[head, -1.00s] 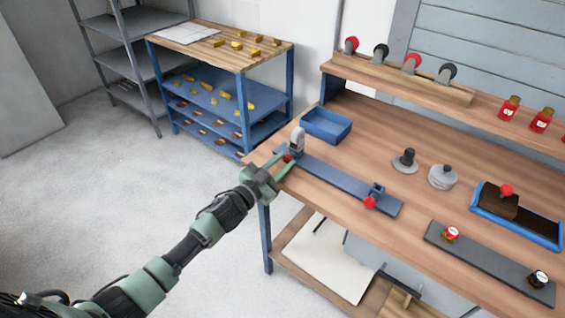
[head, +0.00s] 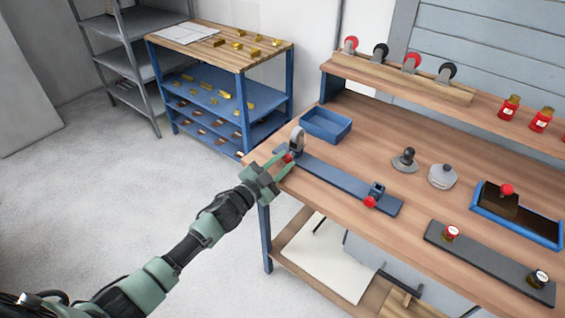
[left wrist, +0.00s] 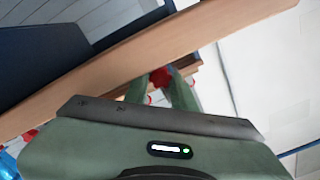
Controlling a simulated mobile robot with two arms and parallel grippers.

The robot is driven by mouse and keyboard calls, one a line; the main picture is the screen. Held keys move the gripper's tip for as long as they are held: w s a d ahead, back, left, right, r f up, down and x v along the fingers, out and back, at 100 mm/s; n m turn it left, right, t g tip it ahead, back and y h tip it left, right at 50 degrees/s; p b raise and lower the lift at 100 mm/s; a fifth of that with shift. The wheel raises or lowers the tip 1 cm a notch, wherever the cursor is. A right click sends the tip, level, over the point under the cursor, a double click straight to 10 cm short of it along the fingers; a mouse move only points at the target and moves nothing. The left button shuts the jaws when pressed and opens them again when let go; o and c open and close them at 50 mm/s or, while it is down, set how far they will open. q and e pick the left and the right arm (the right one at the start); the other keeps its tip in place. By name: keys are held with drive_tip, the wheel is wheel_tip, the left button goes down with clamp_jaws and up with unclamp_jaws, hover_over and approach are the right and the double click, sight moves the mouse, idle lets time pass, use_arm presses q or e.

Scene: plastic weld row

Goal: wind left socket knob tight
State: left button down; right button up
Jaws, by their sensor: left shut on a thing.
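A blue-grey bar (head: 335,179) lies along the front of the workbench with a socket at each end. The left socket (head: 297,141) is a grey upright part with a red knob (head: 288,157) on its front side. My left gripper (head: 283,163) is shut on this red knob, its green fingers on either side of it. In the left wrist view the red knob (left wrist: 160,78) sits between the fingertips and is partly hidden by them. The right socket (head: 377,189) has its own red knob (head: 369,202). My right gripper is not in view.
A blue tray (head: 327,125) stands behind the bar. A dark base plate with a black knob (head: 405,160), a grey lidded pot (head: 442,176) and a blue-rimmed tray (head: 519,226) stand to the right. A dark strip (head: 489,262) lies at the front right.

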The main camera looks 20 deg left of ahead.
use_arm(q)
drive_tip(key=c, duration=1.1)
unclamp_jaws()
drive_tip(key=shift+c, duration=0.2)
drive_tip(key=shift+f, duration=0.1)
